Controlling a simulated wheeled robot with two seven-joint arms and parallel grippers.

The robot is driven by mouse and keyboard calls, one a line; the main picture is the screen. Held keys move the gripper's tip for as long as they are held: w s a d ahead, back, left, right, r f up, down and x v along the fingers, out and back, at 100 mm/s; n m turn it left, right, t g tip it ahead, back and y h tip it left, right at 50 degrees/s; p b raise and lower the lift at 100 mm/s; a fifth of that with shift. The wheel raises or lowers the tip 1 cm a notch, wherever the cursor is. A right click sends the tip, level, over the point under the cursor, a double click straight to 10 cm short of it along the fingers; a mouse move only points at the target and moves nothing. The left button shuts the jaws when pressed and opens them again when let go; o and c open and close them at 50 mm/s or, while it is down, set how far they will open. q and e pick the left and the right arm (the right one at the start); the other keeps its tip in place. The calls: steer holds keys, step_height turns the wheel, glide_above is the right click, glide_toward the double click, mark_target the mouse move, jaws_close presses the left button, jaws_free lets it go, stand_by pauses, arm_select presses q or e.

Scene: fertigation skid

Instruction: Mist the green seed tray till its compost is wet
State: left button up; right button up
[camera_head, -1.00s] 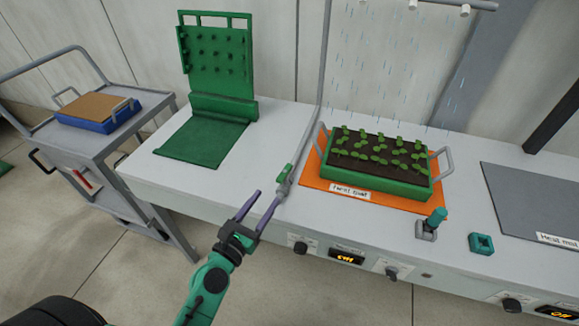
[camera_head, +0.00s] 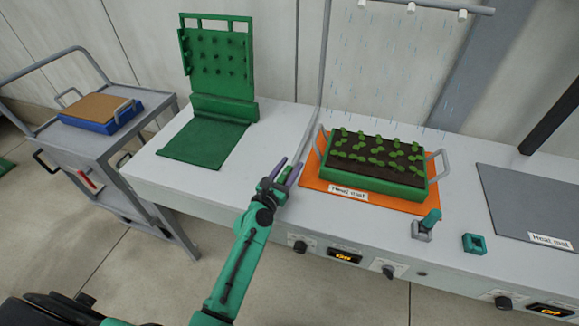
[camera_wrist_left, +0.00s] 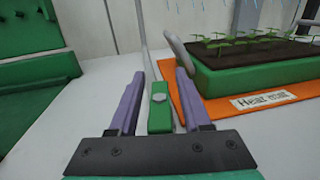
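The green seed tray (camera_head: 375,178) stands on the orange heat mat (camera_head: 322,182), with green seedlings in dark brown compost (camera_head: 350,167). It also shows at the right of the left wrist view (camera_wrist_left: 250,82). Thin blue streaks of mist fall above and behind it from the nozzles (camera_head: 411,8) on an overhead grey pipe (camera_head: 322,70). A green valve handle (camera_wrist_left: 161,108) sits low on that pipe. My left gripper (camera_head: 288,167) is open, with a finger on either side of the handle; contact is not visible. My right gripper is out of view.
A green pegged stand (camera_head: 215,65) is on the bench's left. A trolley with a blue tray (camera_head: 98,122) stands further left. A teal-handled lever (camera_head: 429,222), a small teal block (camera_head: 474,244) and a grey mat (camera_head: 530,205) lie to the right.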

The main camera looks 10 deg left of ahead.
mark_target(288, 175)
arm_select(q)
jaws_close()
